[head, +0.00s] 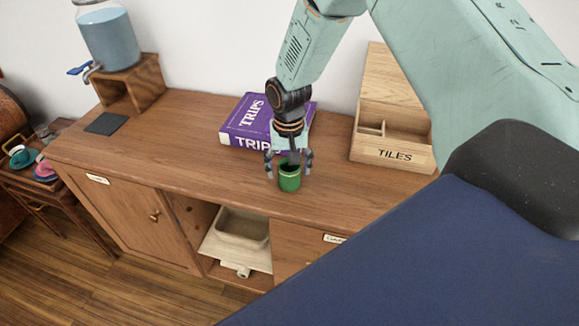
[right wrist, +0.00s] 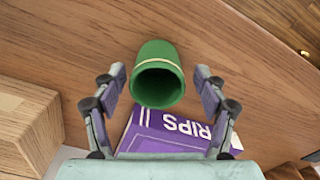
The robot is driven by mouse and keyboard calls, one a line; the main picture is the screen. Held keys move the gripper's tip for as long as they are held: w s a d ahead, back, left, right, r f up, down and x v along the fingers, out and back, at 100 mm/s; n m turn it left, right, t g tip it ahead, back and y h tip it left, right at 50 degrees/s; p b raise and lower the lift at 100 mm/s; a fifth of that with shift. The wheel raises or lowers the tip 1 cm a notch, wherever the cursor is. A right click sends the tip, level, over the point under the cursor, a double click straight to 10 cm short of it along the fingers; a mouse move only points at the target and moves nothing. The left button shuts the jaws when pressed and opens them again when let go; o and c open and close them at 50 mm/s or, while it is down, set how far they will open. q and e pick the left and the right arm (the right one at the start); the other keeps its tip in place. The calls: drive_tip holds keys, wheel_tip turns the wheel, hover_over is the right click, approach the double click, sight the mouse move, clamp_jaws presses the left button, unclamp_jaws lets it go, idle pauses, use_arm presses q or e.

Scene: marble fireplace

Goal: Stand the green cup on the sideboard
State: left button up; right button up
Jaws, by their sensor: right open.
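The green cup (head: 289,179) stands upright on the wooden sideboard (head: 190,141), near its front edge, in the head view. In the right wrist view the green cup (right wrist: 158,75) shows its open mouth toward the camera, with a pale band around it. My right gripper (head: 289,166) is open, its fingers on either side of the cup. In the right wrist view the right gripper (right wrist: 157,80) has a gap between each finger and the cup. My left gripper is not in view.
A purple TRIPS box (head: 243,117) lies just behind the cup. A wooden TILES box (head: 392,151) stands to the right. A water dispenser (head: 110,40) on a wooden stand is at the back left, with a dark mat (head: 106,123) before it.

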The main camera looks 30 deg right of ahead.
drive_tip(key=shift+w+d, duration=0.1)
drive_tip(key=shift+w, duration=0.1)
drive_tip(key=shift+d+r, duration=0.1)
drive_tip(key=shift+r, duration=0.2)
wheel_tip(320, 180, up, 12)
drive_tip(key=f, duration=0.1)
drive_tip(key=shift+n+y, duration=0.3)
drive_tip(key=shift+n, duration=0.5)
drive_tip(key=s+a+f, duration=0.1)
drive_tip(key=s+f, duration=0.1)
drive_tip(key=f, duration=0.1)
drive_tip(key=s+a+f, duration=0.2)
drive_tip(key=f, duration=0.1)
drive_tip(key=s+a+f, duration=0.1)
drive_tip(key=s+f, duration=0.1)
drive_tip(key=f, duration=0.1)
drive_tip(key=shift+s+a+f, duration=0.3)
drive_tip(key=shift+s+f, duration=0.1)
drive_tip(key=s+a+f+n, duration=0.1)
drive_tip(key=s+f, duration=0.4)
drive_tip(key=s, duration=0.7)
drive_tip(key=s+a+f+n, duration=0.2)
drive_tip(key=s+f, duration=0.3)
drive_tip(key=s, duration=0.8)
drive_tip(key=shift+a+f+p, duration=0.15)
drive_tip(key=shift+a+p, duration=0.15)
drive_tip(key=shift+a, duration=0.25)
